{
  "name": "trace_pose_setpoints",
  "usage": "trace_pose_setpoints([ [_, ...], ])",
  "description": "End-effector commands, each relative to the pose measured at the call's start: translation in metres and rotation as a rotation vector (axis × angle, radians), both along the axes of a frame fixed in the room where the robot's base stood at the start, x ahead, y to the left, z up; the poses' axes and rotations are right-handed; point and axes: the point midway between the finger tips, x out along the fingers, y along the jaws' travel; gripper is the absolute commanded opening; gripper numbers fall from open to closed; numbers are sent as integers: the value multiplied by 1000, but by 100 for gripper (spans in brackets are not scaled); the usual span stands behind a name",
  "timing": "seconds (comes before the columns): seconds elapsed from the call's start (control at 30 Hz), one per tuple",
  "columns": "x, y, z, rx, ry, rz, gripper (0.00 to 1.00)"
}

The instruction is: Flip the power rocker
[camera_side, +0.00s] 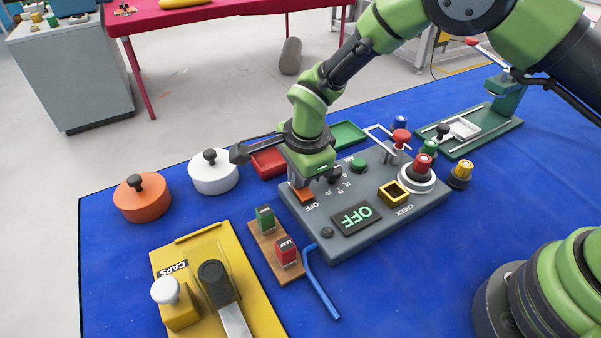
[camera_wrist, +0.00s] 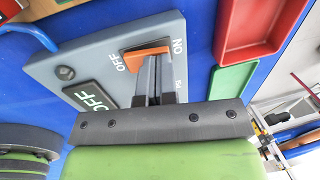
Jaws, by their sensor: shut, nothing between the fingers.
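The power rocker (camera_side: 304,194) is an orange switch on the grey control panel (camera_side: 420,204), beside the word OFF. In the wrist view the rocker (camera_wrist: 146,52) lies between the labels OFF and ON. The panel's display (camera_side: 356,216) reads OFF in green letters. My gripper (camera_wrist: 151,60) is shut and empty, with its fingertips at the rocker's edge; I cannot tell whether they touch it. In the side view my gripper (camera_side: 303,184) is right over the rocker and hides part of it.
A black knob (camera_side: 333,174), green button (camera_side: 358,164) and yellow-framed CHECK button (camera_side: 394,194) share the panel. Red (camera_side: 268,162) and green (camera_side: 347,134) trays lie behind it. A wooden stand with tags (camera_side: 270,252), a blue hook (camera_side: 318,282) and a yellow CAPS press (camera_side: 215,285) stand near.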

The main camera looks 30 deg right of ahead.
Motion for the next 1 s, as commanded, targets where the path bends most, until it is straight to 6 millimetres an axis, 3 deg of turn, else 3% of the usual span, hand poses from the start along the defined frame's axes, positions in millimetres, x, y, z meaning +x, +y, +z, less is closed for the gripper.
trace_pose_setpoints([
  [0.4,1,0,-4,-2,3,0,0],
  [1.0,-14,0,-1,-1,2,1,0],
])
